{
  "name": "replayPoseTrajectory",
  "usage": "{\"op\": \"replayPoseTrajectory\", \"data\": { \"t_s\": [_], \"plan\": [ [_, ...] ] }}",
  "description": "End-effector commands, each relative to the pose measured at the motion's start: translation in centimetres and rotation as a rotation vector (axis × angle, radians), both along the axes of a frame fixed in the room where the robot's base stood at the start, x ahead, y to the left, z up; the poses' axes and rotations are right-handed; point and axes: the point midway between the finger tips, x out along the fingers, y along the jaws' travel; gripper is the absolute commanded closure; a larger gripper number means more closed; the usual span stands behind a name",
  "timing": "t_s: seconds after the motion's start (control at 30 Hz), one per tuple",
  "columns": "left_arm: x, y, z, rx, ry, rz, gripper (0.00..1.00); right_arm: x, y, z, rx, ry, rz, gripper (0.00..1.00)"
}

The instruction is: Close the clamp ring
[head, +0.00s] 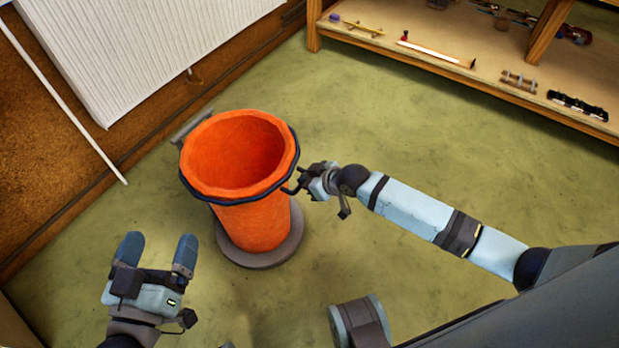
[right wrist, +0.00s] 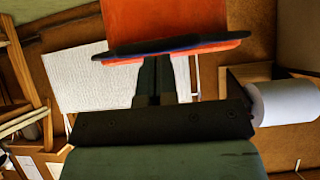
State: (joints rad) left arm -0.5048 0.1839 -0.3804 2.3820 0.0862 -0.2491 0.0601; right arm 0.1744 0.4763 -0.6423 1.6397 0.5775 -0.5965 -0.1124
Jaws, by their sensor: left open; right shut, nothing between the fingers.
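An orange drum (head: 250,225) stands upright on a round grey base, its mouth open to view. The dark clamp ring (head: 240,200) runs around it just below the rim; it also shows in the right wrist view (right wrist: 175,48) as a dark band across the orange wall (right wrist: 165,20). My right gripper (head: 297,187) is at the ring's right side, fingers shut. In the right wrist view its fingers (right wrist: 157,70) reach up to the band; I cannot tell whether they touch it. A thin dark piece there may be a ring lever. My left gripper (head: 158,250) is open and empty, left of and nearer than the drum.
A grey flat bar (head: 190,127) shows behind the drum's left rim. A white radiator (head: 140,45) hangs on the brown wall at left. A wooden shelf (head: 470,85) with small tools stands at upper right. The green floor (head: 440,140) between is clear.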

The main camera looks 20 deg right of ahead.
Motion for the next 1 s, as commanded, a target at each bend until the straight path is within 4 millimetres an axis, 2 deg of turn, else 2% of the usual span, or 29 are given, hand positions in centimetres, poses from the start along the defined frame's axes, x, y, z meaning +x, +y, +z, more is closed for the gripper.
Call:
{"op": "replayPoseTrajectory", "data": {
  "t_s": [0.37, 0.63, 0.8, 1.0],
  "plan": [
    [0.0, 0.0, 0.1, -0.004, -0.006, -0.002, 0.08, 0.0, 0.0, -0.2, 0.001, -0.001, 0.000, 1.00],
    [-0.2, -0.5, 0.6, -0.038, -0.044, -0.012, 0.08, -0.1, -0.1, -3.7, -0.001, 0.000, -0.001, 1.00],
    [-0.2, -0.6, 1.9, -0.051, -0.079, -0.022, 0.08, -0.2, -0.1, -4.0, -0.002, 0.001, 0.001, 1.00],
    [-0.2, -0.5, 2.0, -0.048, -0.080, -0.020, 0.08, -0.2, -0.2, -4.2, -0.004, 0.005, 0.000, 1.00]
  ]
}}
